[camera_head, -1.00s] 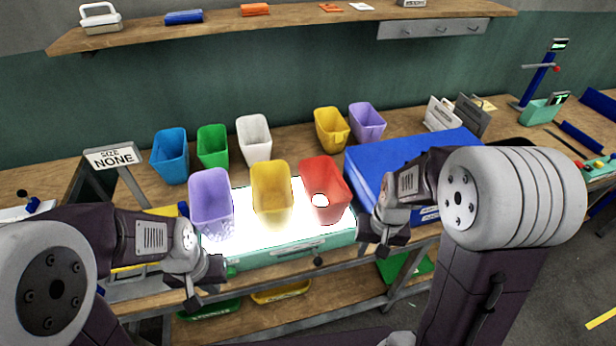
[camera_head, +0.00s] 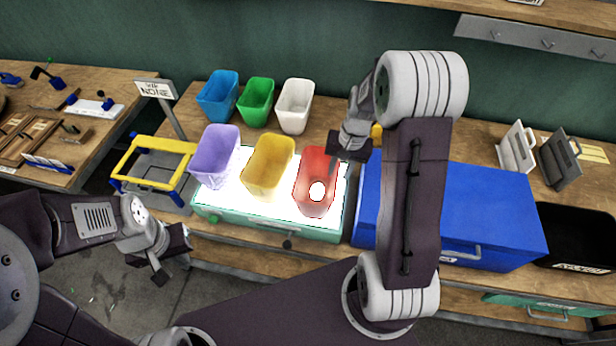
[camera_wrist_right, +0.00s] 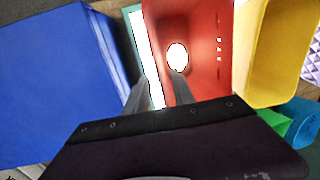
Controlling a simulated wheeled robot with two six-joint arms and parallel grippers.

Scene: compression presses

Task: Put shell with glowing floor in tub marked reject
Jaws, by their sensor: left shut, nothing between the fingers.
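A red shell (camera_head: 311,188) stands at the right of a lit teal light box (camera_head: 250,224), with a bright white round spot low inside it. In the right wrist view the red shell (camera_wrist_right: 212,30) shows the same white spot. A purple shell (camera_head: 214,160) and a yellow shell (camera_head: 268,168) stand beside it on the box. My right gripper (camera_head: 338,158) is at the red shell's right rim; its fingers (camera_wrist_right: 160,92) look apart, and I cannot tell whether they straddle the wall. My left gripper (camera_head: 163,268) is shut and empty, below left of the box.
A big blue box (camera_head: 480,200) stands right of the light box. A black tub (camera_head: 590,222) at the far right has a label too small to read. Blue (camera_head: 218,98), green (camera_head: 256,104) and white (camera_head: 295,108) shells stand behind. A yellow frame (camera_head: 150,158) stands left.

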